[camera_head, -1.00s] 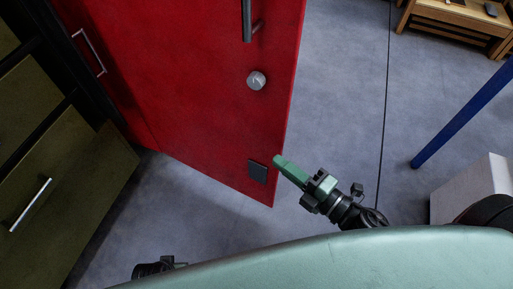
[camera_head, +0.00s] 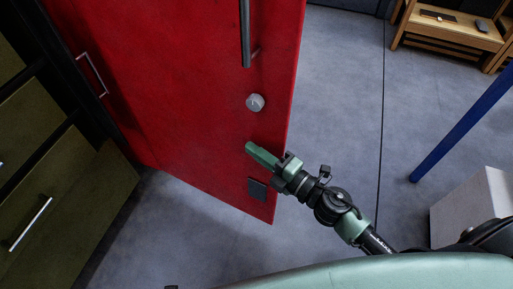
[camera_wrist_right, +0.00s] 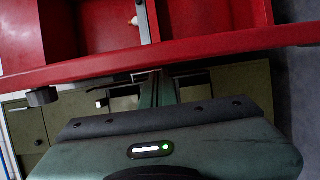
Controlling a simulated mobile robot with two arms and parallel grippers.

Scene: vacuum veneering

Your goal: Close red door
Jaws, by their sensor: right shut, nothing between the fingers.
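The red door (camera_head: 200,120) stands open, its free edge toward the middle of the head view. It has a long dark handle (camera_head: 245,35), a round grey knob (camera_head: 255,102) and a dark square plate (camera_head: 258,189) low down. My right gripper (camera_head: 252,148) is shut and empty, its fingertips in front of the door between the knob and the plate; I cannot tell if they touch. In the right wrist view, the red edge (camera_wrist_right: 200,50) crosses just beyond the fingers (camera_wrist_right: 158,90). My left gripper is not in view.
Olive drawers (camera_head: 60,190) with metal handles stand at the left. A blue post (camera_head: 465,125), a pale box (camera_head: 470,205) and a wooden bench (camera_head: 450,30) are at the right. Grey floor (camera_head: 340,110) right of the door is clear.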

